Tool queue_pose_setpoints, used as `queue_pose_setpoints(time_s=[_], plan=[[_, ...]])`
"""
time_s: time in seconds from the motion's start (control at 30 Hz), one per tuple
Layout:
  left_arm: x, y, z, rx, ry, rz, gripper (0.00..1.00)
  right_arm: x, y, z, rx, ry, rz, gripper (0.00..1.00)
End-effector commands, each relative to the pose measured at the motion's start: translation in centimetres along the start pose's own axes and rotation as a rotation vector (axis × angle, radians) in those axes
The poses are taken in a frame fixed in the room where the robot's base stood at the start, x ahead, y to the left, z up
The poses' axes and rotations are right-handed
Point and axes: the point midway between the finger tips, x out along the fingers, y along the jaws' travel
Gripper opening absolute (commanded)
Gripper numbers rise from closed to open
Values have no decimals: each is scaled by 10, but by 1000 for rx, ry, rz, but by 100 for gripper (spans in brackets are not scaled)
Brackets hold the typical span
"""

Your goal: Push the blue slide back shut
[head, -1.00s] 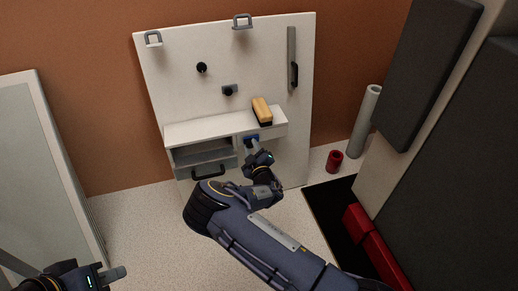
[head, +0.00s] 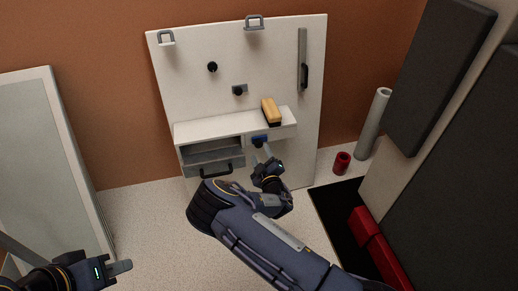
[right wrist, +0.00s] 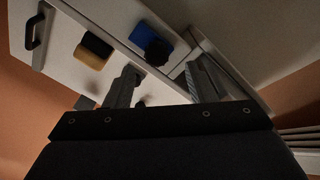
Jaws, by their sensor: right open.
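The blue slide (head: 259,139) is a small blue block at the right part of the white shelf unit's front. In the right wrist view the blue slide (right wrist: 152,33) shows with a dark knob (right wrist: 158,52) on it. How far it stands out is hard to tell. My right gripper (head: 263,152) is just below and in front of the slide. In the right wrist view its fingers (right wrist: 165,82) are spread with nothing between them, and the knob lies beyond them. I cannot see contact. My left gripper (head: 122,267) is low at the left, away from the board.
A grey drawer with a black handle (head: 215,171) stands left of the slide, pulled out. A yellow-and-black brush (head: 271,111) lies on the shelf (head: 200,131). Pegs and a grey bar (head: 303,60) are on the board above. A red cup (head: 342,162) stands right on the floor.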

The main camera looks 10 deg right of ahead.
Motion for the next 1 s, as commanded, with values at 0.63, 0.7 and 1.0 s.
queue_pose_setpoints(time_s=[0.63, 0.7, 1.0], plan=[[-8, 4, -4, 0, 0, 0, 22, -41, -1, -1, 0, 2, -2, 50], [-8, 4, -4, 0, 0, 0, 22, -41, -1, -1, 0, 2, -2, 50], [-8, 4, -4, 0, 0, 0, 22, -38, 21, 10, 84, -108, 36, 50]])
